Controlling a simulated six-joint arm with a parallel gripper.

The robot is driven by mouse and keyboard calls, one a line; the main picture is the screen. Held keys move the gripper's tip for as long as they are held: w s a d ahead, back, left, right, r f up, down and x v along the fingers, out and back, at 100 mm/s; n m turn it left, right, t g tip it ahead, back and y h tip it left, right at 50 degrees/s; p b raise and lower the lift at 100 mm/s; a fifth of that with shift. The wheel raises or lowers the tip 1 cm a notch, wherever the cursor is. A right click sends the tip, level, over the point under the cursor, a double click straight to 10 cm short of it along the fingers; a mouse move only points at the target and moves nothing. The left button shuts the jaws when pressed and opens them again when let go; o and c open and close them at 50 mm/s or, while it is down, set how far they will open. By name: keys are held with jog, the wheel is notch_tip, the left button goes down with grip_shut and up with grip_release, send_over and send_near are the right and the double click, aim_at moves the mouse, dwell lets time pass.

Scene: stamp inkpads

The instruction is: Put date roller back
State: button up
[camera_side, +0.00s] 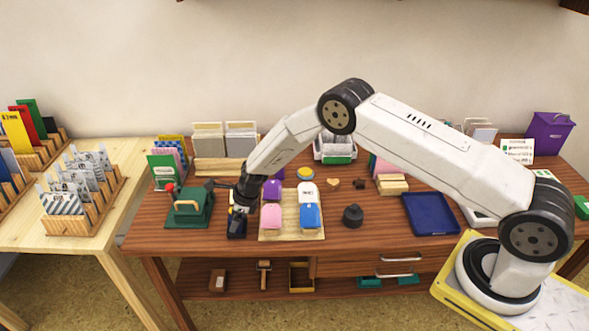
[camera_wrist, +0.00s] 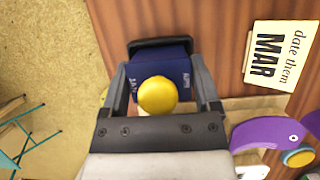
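The date roller (camera_wrist: 160,72) has a dark blue body with month letters, a black frame and a round yellow knob. In the wrist view it sits between the two fingers of my gripper (camera_wrist: 160,88), with no clear gap at its sides, so the gripper looks shut on it. In the side view my gripper (camera_side: 241,206) points down with the dark roller (camera_side: 237,228) under it, at the front left of the brown table. I cannot tell whether the roller touches the table. A card reading "date them MAR" (camera_wrist: 281,55) lies to the right in the wrist view.
A green press (camera_side: 188,208) with a red knob stands close to the left of the gripper. A pale board (camera_side: 264,234) with coloured pads lies just right. A black round-topped stamp (camera_side: 352,216) and a blue tray (camera_side: 430,214) stand farther right. Card racks (camera_side: 82,205) fill the left table.

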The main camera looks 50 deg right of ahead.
jog(key=shift+o, duration=0.7)
jog(key=shift+r, duration=0.1)
jog(key=v, duration=1.2)
jog(key=shift+r, duration=0.1)
dwell(0.3)
